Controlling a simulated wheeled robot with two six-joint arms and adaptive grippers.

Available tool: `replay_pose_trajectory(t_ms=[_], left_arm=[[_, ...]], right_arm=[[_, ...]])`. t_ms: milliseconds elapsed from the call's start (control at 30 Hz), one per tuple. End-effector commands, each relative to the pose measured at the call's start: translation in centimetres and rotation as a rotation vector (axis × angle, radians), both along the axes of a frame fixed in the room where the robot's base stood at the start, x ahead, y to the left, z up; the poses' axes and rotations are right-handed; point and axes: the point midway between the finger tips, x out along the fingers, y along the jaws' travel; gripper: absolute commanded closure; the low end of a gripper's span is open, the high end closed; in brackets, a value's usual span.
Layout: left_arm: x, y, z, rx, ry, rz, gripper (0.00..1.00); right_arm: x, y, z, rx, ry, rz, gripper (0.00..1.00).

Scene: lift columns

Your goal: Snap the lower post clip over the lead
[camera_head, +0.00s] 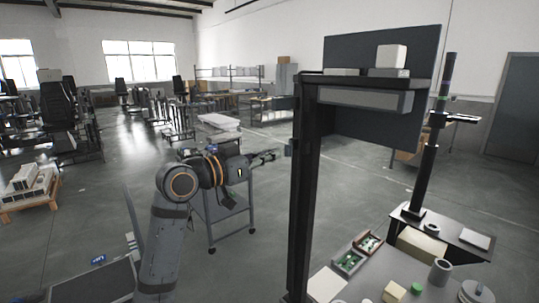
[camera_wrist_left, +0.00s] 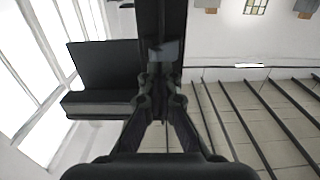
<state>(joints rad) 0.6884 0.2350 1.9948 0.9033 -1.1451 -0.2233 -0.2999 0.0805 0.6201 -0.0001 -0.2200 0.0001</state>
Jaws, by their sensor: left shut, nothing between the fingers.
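A tall dark post (camera_head: 303,200) stands right of my left gripper (camera_head: 271,155) in the head view. A small grey piece (camera_head: 289,148), which looks like a clip, sits on the post's left side at about the gripper's height. In the left wrist view this grey piece (camera_wrist_left: 166,52) lies just beyond the closed fingertips (camera_wrist_left: 160,84), against the dark post (camera_wrist_left: 161,18). The fingers are shut and empty. I cannot tell whether they touch the piece. I cannot make out the lead or whether the clip is open. My right gripper is not in view.
A dark shelf (camera_head: 425,84) with a white box (camera_head: 391,56) tops the post, before a dark panel (camera_head: 350,52). A worktop (camera_head: 372,284) with trays and small parts is lower right. A thinner black column (camera_head: 427,165) stands behind. A grey cart (camera_head: 228,214) is below the gripper.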

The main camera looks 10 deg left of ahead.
Motion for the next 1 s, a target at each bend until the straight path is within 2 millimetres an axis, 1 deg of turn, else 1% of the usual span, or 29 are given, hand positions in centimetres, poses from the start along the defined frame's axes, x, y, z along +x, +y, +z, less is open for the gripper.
replay_pose_trajectory(t_ms=[733,1000], left_arm=[[1.8,-1.3,0.2,-0.001,-0.002,0.001,1.00],[1.8,-1.2,0.1,-0.001,-0.003,0.003,1.00]], right_arm=[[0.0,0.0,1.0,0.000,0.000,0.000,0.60],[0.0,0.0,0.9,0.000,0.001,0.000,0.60]])
